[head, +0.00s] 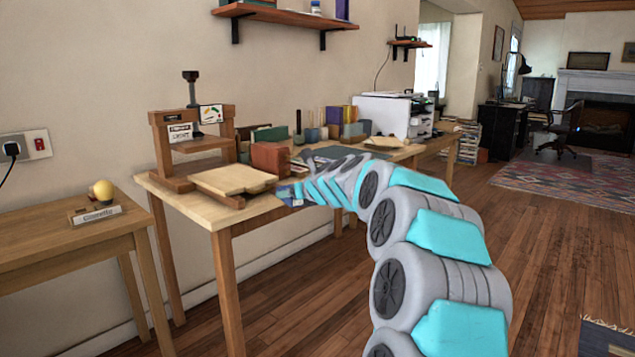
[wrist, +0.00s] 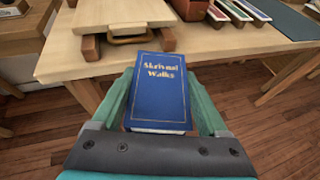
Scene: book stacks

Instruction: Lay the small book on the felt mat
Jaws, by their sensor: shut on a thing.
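The small blue book, with gold lettering on its cover, lies between the two green fingers of my gripper (wrist: 161,80) in the wrist view; the book (wrist: 160,95) is held cover up, just off the table's front edge. In the head view only a bit of the blue book (head: 287,192) shows beyond my arm, which hides most of the gripper. A flat dark grey-green sheet, seemingly the felt mat (head: 337,153), lies on the long table farther along. Part of it shows at the top right of the wrist view (wrist: 281,16).
A wooden press (head: 187,145) with a pale board (head: 234,179) stands at the table's near end. A reddish-brown block (head: 270,158) is beside it. Narrow trays with coloured strips (wrist: 235,12) lie between the press and the sheet. A printer (head: 385,113) stands farther back.

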